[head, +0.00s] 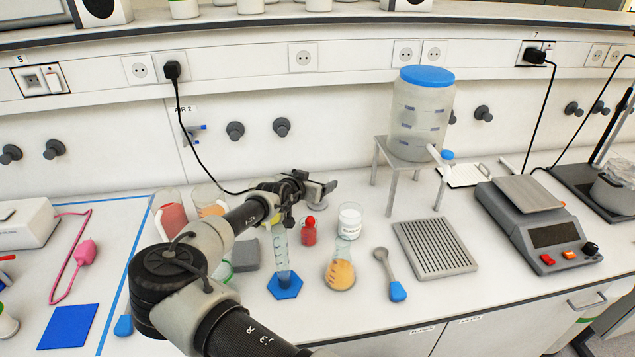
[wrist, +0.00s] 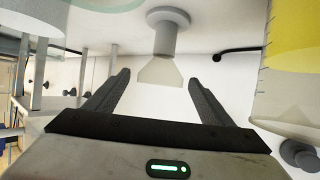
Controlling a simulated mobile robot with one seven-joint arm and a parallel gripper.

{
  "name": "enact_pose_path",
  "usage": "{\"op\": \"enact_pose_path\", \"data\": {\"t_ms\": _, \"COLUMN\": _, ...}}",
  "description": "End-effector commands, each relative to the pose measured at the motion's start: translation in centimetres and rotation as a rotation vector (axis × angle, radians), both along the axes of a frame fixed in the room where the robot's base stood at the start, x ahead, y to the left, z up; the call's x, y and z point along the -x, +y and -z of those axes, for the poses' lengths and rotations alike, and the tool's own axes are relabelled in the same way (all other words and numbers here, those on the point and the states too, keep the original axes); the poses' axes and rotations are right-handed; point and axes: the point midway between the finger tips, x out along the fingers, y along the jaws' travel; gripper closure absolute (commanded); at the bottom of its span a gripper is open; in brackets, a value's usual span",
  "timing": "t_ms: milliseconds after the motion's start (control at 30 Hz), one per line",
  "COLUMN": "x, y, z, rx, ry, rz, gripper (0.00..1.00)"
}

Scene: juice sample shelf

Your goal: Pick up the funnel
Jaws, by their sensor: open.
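My gripper (head: 318,190) is open above the bench, beyond the top of a clear measuring cylinder (head: 281,248) with a blue hexagonal foot. It also shows in the wrist view (wrist: 160,95), with nothing gripped between its fingers. A pale, see-through cone (wrist: 160,72) appears between and beyond the fingers, its wide end toward the picture's bottom; it looks like the funnel, but I cannot be sure. In the head view I cannot clearly pick out a funnel. A yellowish patch (head: 270,221) shows by the cylinder's top, partly hidden by my arm.
A flask of orange juice (head: 341,272), a red bottle (head: 309,231) and a white jar (head: 349,221) stand close by. A blue-lidded tank (head: 421,115) stands on a metal stand at the right. A clear vessel with yellow contents (wrist: 290,40) is close in the wrist view.

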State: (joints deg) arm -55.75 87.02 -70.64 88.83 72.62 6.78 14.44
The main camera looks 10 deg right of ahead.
Motion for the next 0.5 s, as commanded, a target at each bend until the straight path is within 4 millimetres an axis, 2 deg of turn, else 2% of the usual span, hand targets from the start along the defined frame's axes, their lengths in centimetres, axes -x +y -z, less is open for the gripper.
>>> {"op": "enact_pose_path", "data": {"t_ms": 133, "x": -1.15, "y": -0.77, "z": 0.46, "rx": 0.001, "ry": -0.001, "rz": -0.001, "gripper": 0.24}}
{"op": "enact_pose_path", "data": {"t_ms": 367, "x": -1.25, "y": -0.80, "z": 0.59, "rx": -0.001, "ry": -0.002, "rz": 0.000, "gripper": 0.24}}
{"op": "enact_pose_path", "data": {"t_ms": 500, "x": -1.24, "y": -0.79, "z": 0.58, "rx": -0.001, "ry": -0.002, "rz": 0.000, "gripper": 0.45}}
